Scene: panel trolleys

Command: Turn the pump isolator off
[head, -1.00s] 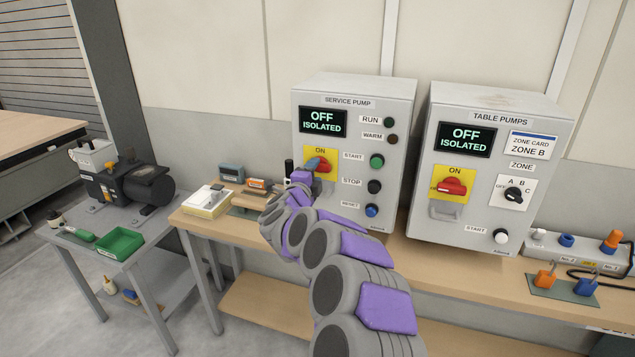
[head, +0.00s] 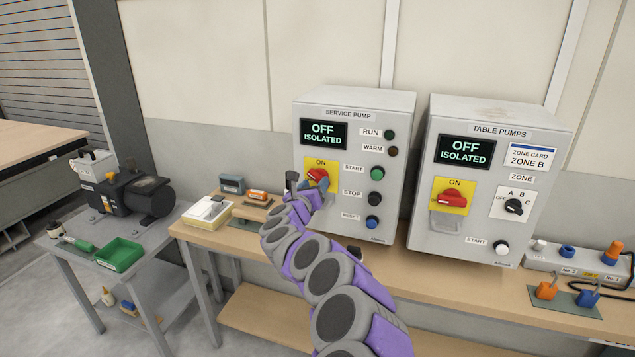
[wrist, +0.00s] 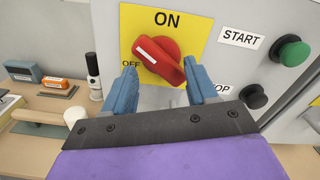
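The service pump panel (head: 344,215) has a red rotary isolator handle (head: 317,176) on a yellow plate (wrist: 195,22). Its display (head: 323,134) reads OFF ISOLATED. In the wrist view the red handle (wrist: 160,60) is tilted, with its white mark at the upper left, between ON at the top and OFF at the left. My gripper (wrist: 161,68) is open, with one blue finger on each side of the handle's lower part. The right finger is close to the handle's lower right end; I cannot tell whether they touch. In the head view my gripper (head: 314,189) partly covers the plate's lower part.
The table pumps panel (head: 470,225) stands to the right, with its own red handle (head: 453,198) and a display reading OFF ISOLATED. Start (wrist: 291,51) and stop (wrist: 253,96) buttons sit right of my fingers. A dark upright cylinder (wrist: 93,70) stands left of the panel.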

